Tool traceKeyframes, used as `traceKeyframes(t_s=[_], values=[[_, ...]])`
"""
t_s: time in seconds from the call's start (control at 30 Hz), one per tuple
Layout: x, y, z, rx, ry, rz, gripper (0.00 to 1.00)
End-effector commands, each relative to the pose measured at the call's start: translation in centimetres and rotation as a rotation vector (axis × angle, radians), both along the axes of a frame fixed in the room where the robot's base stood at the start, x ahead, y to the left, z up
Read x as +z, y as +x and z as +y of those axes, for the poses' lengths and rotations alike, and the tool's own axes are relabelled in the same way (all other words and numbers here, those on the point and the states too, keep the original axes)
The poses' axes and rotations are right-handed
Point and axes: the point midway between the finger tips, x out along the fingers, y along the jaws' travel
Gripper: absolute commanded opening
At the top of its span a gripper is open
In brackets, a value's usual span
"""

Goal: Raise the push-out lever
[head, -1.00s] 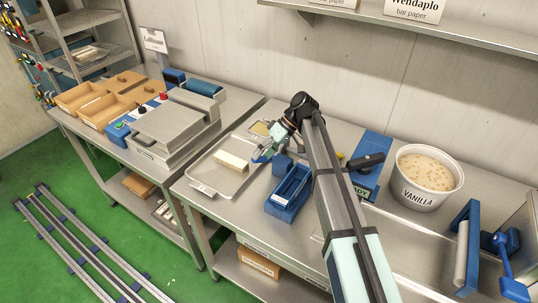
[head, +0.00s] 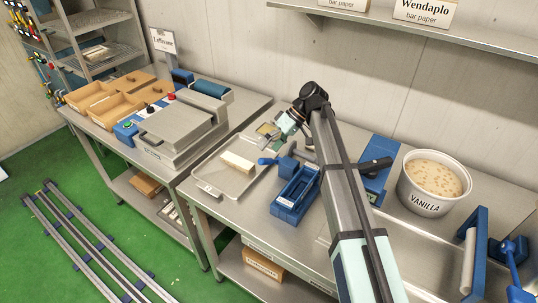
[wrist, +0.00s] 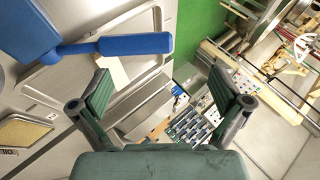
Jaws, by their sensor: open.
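The push-out lever is blue, and its handle (head: 267,161) lies low, pointing left from a blue block (head: 287,164) at the end of the blue mould box (head: 297,188). In the wrist view the lever's handle (wrist: 135,44) runs roughly level across the upper left, joined by a thinner shaft to a large blue hub (wrist: 32,30). My gripper (head: 288,128) is open and empty, above and behind the lever in the head view. In the wrist view its two green-padded fingers (wrist: 165,95) are wide apart, with the handle beyond them and apparently not between them.
A metal tray (head: 213,187) with a pale bar (head: 238,162) lies left of the lever. A yellowish oil pad (head: 268,129) is behind it. A blue stand with a black handle (head: 375,164) and a vanilla tub (head: 433,183) stand right of my arm.

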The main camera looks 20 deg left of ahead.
Motion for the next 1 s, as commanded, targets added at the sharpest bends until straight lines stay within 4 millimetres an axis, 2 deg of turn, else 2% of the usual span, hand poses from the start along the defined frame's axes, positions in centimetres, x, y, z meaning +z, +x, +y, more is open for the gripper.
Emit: traceKeyframes(t_s=[0.03,0.2,0.4,0.87,1.0], values=[[1.1,0.1,0.0,0.0,0.002,-0.002,1.0],[3.8,0.1,0.0,0.001,0.001,-0.002,1.0],[5.5,0.1,0.0,-0.002,0.0,-0.001,1.0],[5.7,0.0,0.0,-0.001,0.0,0.001,1.0],[5.0,-0.6,1.3,-0.009,0.001,-0.008,1.0]])
